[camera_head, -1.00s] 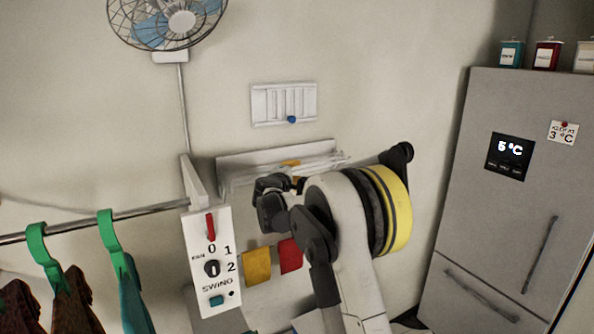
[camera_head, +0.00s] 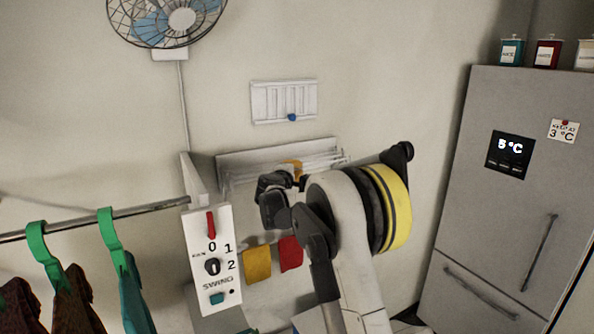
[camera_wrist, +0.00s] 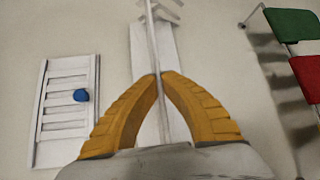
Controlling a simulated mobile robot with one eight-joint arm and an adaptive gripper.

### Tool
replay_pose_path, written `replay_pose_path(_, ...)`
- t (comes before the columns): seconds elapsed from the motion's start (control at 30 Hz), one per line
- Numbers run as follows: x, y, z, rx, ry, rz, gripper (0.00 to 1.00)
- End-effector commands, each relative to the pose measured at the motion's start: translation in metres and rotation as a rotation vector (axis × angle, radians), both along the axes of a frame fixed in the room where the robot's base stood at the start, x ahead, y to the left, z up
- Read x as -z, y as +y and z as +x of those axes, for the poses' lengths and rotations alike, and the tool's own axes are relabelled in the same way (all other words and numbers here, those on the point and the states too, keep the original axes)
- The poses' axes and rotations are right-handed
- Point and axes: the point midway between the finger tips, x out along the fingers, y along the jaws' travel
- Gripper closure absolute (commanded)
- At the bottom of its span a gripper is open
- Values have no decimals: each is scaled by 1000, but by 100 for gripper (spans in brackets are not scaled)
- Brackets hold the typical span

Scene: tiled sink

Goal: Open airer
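The airer (camera_head: 245,160) is a white wall-mounted rack with thin pale bars, in the middle of the head view. My gripper (camera_head: 293,168) is at its bars, and my dark wrist hides part of it. In the wrist view, the two yellow fingers of my gripper (camera_wrist: 161,76) come together at their tips on a thin airer bar (camera_wrist: 155,45). The bar runs between the fingers, which look closed on it. The white backing of the airer shows behind the bar.
A white slatted panel (camera_head: 270,103) with a blue knob is above the airer. A fan control box (camera_head: 210,262) stands at its left, near a clothes rail (camera_head: 150,209). Yellow (camera_head: 257,265) and red (camera_head: 290,253) cloths hang below. A fridge (camera_head: 480,190) stands right.

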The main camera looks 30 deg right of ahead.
Motion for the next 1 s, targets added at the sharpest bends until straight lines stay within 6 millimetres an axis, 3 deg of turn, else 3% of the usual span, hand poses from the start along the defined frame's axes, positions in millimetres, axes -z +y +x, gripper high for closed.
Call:
replay_pose_path(0.27, 4, -3, -57, 5, 0, 3, 100)
replay_pose_path(0.7, 2, -8, -193, 6, 1, 2, 100)
replay_pose_path(1.0, 1, -10, -248, 5, 0, 3, 100)
